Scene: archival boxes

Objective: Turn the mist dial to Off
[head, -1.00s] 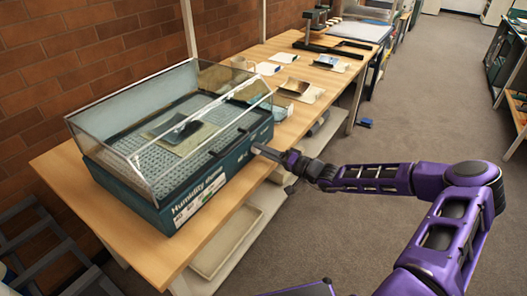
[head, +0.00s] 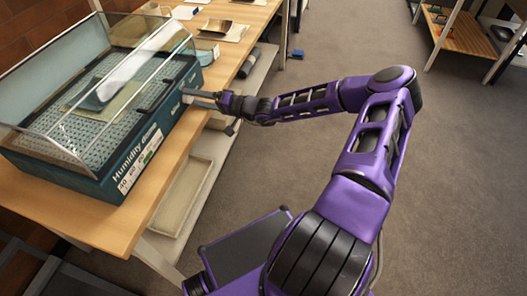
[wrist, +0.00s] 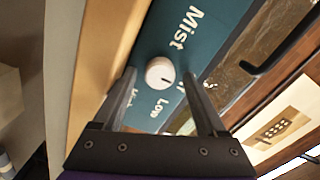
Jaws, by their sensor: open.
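The white mist dial (wrist: 160,72) sits on the dark teal panel under the word "Mist" in the wrist view. Its small dark mark points to the lower right in that picture. "Low" is readable below the dial; a label by the left finger and one by the right finger are partly hidden. My gripper (wrist: 158,75) is open, with a finger on either side of the dial; I cannot tell whether they touch it. In the head view, my gripper (head: 186,97) is at the right end of the humidity box (head: 140,150), where the dial is hidden.
The box has a clear lid and stands on a wooden table (head: 95,222). A lower shelf (head: 180,200) holds a shallow tray. Papers (head: 222,30) lie farther back on the table. Open carpet (head: 450,180) lies to the right.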

